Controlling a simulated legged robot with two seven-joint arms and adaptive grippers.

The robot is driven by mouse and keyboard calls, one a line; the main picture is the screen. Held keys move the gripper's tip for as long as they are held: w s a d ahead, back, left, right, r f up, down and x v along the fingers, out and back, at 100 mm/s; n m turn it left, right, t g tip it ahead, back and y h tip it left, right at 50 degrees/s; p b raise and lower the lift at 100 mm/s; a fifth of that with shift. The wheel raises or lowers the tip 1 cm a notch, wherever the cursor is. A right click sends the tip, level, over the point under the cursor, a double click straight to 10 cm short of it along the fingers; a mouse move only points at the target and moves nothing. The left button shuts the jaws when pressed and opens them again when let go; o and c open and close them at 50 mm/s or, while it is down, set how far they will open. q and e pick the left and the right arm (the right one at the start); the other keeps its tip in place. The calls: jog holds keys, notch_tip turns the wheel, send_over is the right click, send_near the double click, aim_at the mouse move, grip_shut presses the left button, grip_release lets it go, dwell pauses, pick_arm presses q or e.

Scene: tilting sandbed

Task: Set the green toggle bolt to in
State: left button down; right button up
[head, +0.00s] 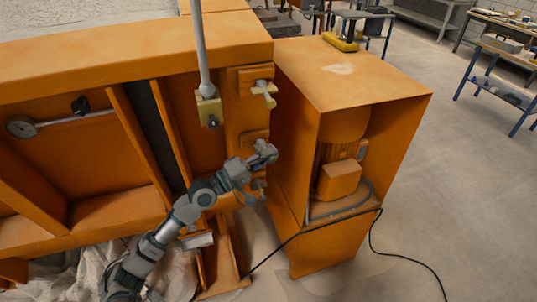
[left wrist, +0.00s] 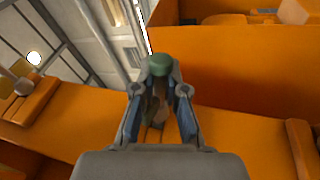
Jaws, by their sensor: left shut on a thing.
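The green toggle bolt shows in the left wrist view as a rounded green end (left wrist: 158,61) between my fingers. My left gripper (left wrist: 160,92) is shut on it, with a blue-lined finger on each side. The bolt's lower part between the fingers is dark and hard to make out. In the head view my left gripper (head: 257,190) is small, at the right end of the orange sandbed frame (head: 140,62). The bolt cannot be made out there, so its in or out position is unclear. My right gripper is not in view.
A pale handle (head: 265,93) sticks out of the frame above my gripper. A grey pole ends in a yellow block (head: 208,108) to the left. An orange cabinet (head: 350,75) with a motor stands close on the right. A black cable (head: 400,257) lies on the floor.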

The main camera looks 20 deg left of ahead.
pick_arm(q)
jog(key=shift+s+a+f, duration=0.2)
jog(key=shift+s+f, duration=0.3)
jog(key=shift+f, duration=0.1)
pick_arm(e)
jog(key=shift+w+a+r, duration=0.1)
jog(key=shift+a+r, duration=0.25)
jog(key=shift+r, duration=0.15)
pick_arm(q)
jog(key=shift+s, duration=0.1)
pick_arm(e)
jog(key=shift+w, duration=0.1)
pick_arm(q)
jog(key=c, duration=1.1)
grip_release()
jog(key=shift+s+a+r, duration=0.1)
jog(key=shift+a, duration=0.05)
jog(key=shift+o, duration=0.4)
jog(key=shift+s+r, duration=0.1)
jog(key=v, duration=1.2)
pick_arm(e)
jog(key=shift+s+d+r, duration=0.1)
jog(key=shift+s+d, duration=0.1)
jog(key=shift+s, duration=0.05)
pick_arm(q)
jog(key=shift+a+r, duration=0.1)
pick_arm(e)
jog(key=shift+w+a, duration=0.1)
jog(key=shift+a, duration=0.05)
